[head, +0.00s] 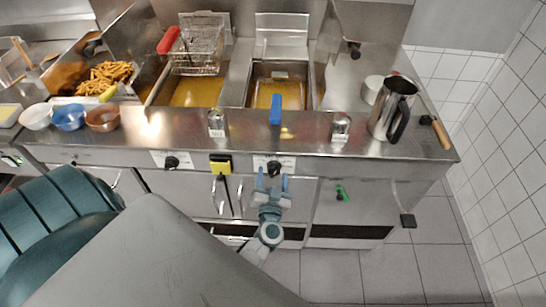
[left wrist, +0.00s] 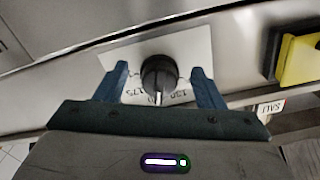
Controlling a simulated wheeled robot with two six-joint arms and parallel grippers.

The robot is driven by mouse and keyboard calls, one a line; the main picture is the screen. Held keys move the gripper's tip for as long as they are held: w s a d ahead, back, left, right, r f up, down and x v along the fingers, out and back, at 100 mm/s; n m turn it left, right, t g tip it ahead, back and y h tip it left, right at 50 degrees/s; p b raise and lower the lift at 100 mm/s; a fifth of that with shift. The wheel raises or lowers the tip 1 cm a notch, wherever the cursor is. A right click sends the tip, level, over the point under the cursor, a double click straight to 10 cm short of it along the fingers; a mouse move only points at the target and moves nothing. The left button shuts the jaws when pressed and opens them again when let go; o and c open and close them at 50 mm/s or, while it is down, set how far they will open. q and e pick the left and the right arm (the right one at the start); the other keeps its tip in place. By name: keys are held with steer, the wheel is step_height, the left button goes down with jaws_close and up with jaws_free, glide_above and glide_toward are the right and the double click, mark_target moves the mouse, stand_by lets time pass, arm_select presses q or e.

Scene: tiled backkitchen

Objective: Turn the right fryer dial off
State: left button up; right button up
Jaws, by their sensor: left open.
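The right fryer dial (head: 274,167) is a black knob on a white label plate (head: 288,161) on the counter's front panel, below the right fryer basin (head: 290,96). My left gripper (head: 272,179) is open in front of it. In the left wrist view the dial (left wrist: 159,75) sits between the two blue fingers, with a gap on each side. Its pale pointer line points down in that picture, near upside-down printed numbers. The label's off mark cannot be read. The left fryer dial (head: 171,162) is farther left. My right gripper is not in view.
A yellow block (head: 220,165) sticks out of the panel between the dials; it also shows in the left wrist view (left wrist: 300,60). A green item (head: 341,192) is on the panel to the right. A steel jug (head: 392,108) and two cans stand on the counter.

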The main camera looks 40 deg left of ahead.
arm_select(q)
steer(key=shift+w+a, duration=0.25)
steer(key=shift+w, duration=0.1)
